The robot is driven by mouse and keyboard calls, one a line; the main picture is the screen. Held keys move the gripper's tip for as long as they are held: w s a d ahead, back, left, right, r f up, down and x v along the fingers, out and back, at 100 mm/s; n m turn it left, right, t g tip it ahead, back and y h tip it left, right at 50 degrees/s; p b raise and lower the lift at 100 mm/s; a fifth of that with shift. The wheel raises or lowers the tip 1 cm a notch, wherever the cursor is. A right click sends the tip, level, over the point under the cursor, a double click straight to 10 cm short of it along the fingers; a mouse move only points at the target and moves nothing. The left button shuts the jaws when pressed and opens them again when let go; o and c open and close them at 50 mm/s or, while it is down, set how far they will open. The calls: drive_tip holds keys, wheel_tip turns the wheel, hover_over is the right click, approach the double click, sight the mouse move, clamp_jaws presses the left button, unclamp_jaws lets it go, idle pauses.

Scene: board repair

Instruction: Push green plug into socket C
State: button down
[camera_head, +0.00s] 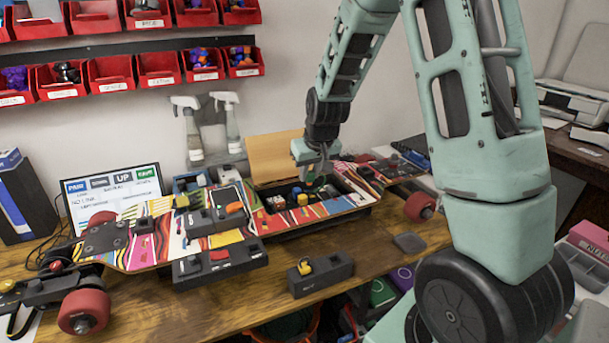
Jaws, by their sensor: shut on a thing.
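My gripper (316,172) points down over the open compartment (345,202) in the deck of the colourful skateboard (135,235). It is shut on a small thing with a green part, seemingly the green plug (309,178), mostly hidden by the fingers. Several small coloured pieces, among them a yellow one (302,199) and a whitish one (275,204), sit in the compartment below and left of the gripper. Socket labels are too small to read, so I cannot tell which is socket C. Whether the plug touches a socket cannot be told.
Black blocks with an orange piece (234,208) and a red piece (219,255) stand at the board's middle. Another black block (322,274) with a yellow piece is in front. Spray bottles (188,130), a screen and red bins (110,72) are behind.

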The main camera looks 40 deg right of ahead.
drive_tip(key=shift+f, duration=0.1)
drive_tip(key=shift+f+b, duration=2.55)
drive_tip(key=shift+f, duration=0.65)
drive_tip(key=shift+f+b, duration=1.1)
drive_tip(key=shift+f, duration=0.65)
idle(1.3)
drive_tip(key=c, duration=0.9)
unclamp_jaws()
drive_tip(key=shift+r, duration=0.25)
drive_tip(key=shift+r+p, duration=0.5)
drive_tip(key=shift+p, duration=0.1)
